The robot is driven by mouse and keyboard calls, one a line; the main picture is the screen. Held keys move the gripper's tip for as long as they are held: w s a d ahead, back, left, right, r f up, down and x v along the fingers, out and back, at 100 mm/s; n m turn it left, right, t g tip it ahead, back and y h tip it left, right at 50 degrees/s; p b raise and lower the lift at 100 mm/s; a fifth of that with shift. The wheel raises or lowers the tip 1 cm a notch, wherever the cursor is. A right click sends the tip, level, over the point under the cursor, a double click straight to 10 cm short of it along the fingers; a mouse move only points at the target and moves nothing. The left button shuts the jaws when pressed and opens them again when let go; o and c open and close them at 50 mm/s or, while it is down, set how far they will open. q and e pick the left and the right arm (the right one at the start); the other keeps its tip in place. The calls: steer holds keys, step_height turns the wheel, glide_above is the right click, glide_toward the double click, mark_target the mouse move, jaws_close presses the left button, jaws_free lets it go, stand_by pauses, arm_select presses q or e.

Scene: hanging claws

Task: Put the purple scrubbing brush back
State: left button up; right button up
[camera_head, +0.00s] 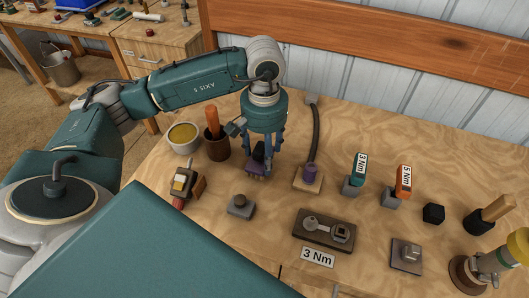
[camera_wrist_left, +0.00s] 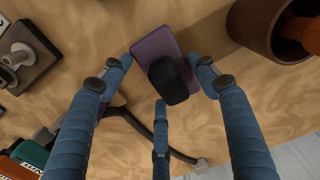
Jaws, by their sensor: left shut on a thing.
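The purple scrubbing brush (camera_head: 257,172) has a purple block and a black knob. My left gripper (camera_head: 263,152) points down over the table and is shut on it. In the left wrist view the black knob of the brush (camera_wrist_left: 167,80) sits between the blue fingers, with the purple block beneath it. The brush is low over the bare wood, between the brown cup and the wooden block with the hose. I cannot tell whether it touches the table. My right gripper is not in view.
A brown cup (camera_head: 216,149) with an orange handle and a bowl (camera_head: 183,138) stand left of the brush. A black hose (camera_head: 315,135) rises from a purple-topped block at its right. Torque tools, a key plate (camera_head: 324,231) and small blocks fill the right and front.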

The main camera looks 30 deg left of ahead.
arm_select(q)
steer(key=shift+f, duration=0.6)
steer(key=shift+f, duration=0.1)
steer(key=o, duration=1)
